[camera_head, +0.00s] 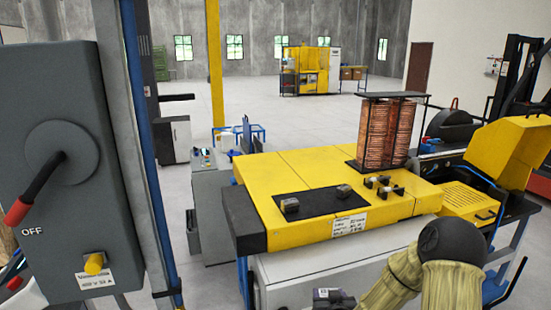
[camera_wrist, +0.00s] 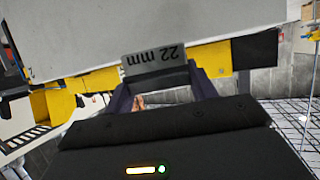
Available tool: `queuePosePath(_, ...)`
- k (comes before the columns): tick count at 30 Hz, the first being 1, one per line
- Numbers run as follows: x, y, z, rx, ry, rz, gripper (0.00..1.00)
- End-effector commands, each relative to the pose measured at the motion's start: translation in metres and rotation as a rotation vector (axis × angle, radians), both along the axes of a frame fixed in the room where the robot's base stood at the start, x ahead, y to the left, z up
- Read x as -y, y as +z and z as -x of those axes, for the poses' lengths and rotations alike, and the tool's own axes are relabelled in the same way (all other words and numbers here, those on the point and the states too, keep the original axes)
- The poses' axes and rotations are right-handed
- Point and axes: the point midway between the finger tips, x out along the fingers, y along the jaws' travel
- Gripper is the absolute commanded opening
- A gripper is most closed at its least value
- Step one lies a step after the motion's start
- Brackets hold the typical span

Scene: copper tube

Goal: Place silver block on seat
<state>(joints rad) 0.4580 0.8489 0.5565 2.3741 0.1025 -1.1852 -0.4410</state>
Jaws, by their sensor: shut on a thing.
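The silver block (camera_wrist: 154,58), marked "22 mm", is between the fingertips of my gripper (camera_wrist: 160,80) in the wrist view. My gripper is shut on it, and the marking reads upside down there. In the head view a small grey part of the gripper end (camera_head: 333,297) shows at the bottom edge, in front of the yellow bench (camera_head: 305,165) and below its top. A black panel (camera_head: 318,203) on the bench carries two small grey blocks, one at its left (camera_head: 290,205) and one at its right (camera_head: 343,191). I cannot tell which spot is the seat.
Small black and white fittings (camera_head: 383,187) sit right of the panel. Copper tube coils (camera_head: 390,130) stand in a black rack behind. A yellow hooded machine (camera_head: 510,150) is at the right. A grey switch box (camera_head: 65,170) and a post fill the left.

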Motion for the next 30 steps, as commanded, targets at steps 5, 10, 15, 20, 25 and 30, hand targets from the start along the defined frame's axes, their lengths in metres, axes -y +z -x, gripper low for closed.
queuePosePath(5, 0.000, 0.002, -0.001, 0.004, 0.000, 0.000, 0.12)
queuePosePath(10, 0.001, -0.010, 0.001, 0.001, -0.001, -0.001, 0.12)
queuePosePath(15, 0.002, -0.046, 0.011, -0.003, -0.005, -0.002, 0.12)
queuePosePath(20, 0.001, -0.088, 0.028, -0.003, -0.004, -0.001, 0.12)
queuePosePath(25, 0.000, -0.117, 0.044, 0.000, 0.000, 0.000, 0.12)
queuePosePath(30, 0.000, -0.124, 0.049, 0.005, 0.002, -0.001, 0.12)
